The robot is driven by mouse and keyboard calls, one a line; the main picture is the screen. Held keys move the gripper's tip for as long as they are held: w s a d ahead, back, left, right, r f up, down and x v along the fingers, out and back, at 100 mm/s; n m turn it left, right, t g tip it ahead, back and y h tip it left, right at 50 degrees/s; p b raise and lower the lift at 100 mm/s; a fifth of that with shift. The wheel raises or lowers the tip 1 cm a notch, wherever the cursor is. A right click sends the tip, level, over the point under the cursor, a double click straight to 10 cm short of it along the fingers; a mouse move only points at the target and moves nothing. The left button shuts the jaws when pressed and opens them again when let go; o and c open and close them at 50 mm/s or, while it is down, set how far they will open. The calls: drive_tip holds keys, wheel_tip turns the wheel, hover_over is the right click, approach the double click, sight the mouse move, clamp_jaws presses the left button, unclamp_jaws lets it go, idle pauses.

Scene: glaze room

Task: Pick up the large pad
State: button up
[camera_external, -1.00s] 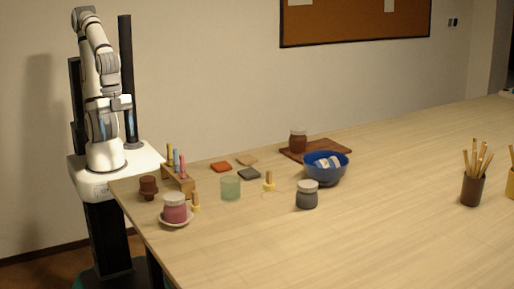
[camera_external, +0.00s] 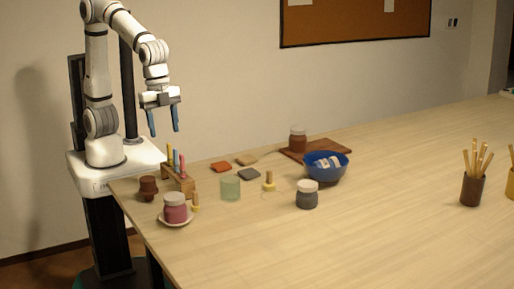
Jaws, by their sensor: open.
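I cannot tell for sure which thing is the large pad. Two flat square pieces lie on the table: an orange-red one (camera_external: 221,167) and a dark grey one (camera_external: 249,174). Two small yellow-based pieces with brown upright handles also stand there, one right of the green glass (camera_external: 269,182) and one by the pink jar (camera_external: 195,203). My gripper (camera_external: 164,134) has its blue fingers apart and pointing down.
A wooden rack (camera_external: 181,182) with coloured sticks, a brown pot (camera_external: 148,188), a pink jar (camera_external: 175,208) on a saucer and a green glass (camera_external: 230,187) stand nearby. A blue bowl (camera_external: 325,175), a grey jar (camera_external: 307,196) and a brown board (camera_external: 330,147) are further right. The front table is clear.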

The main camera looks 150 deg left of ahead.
drive_tip(key=w+a+f, duration=0.1)
drive_tip(key=w+a, duration=0.5)
drive_tip(key=a, duration=0.1)
drive_tip(key=g+p, duration=0.2)
hover_over(269, 170)
drive_tip(key=w, duration=0.1)
drive_tip(key=f, duration=0.9)
drive_tip(key=shift+w+d+f, duration=0.15)
drive_tip(key=shift+d+f, duration=0.2)
drive_tip(key=shift+f, duration=0.05)
drive_tip(key=shift+a+f, duration=0.25)
drive_tip(key=shift+f+p, duration=0.35)
drive_tip(key=f, duration=0.2)
drive_tip(key=f+p, duration=0.1)
drive_tip(key=f, duration=0.1)
drive_tip(key=s+f+p, duration=0.1)
drive_tip(key=f, duration=0.1)
drive_tip(key=shift+f, duration=0.5)
drive_tip(key=shift+c, duration=0.2)
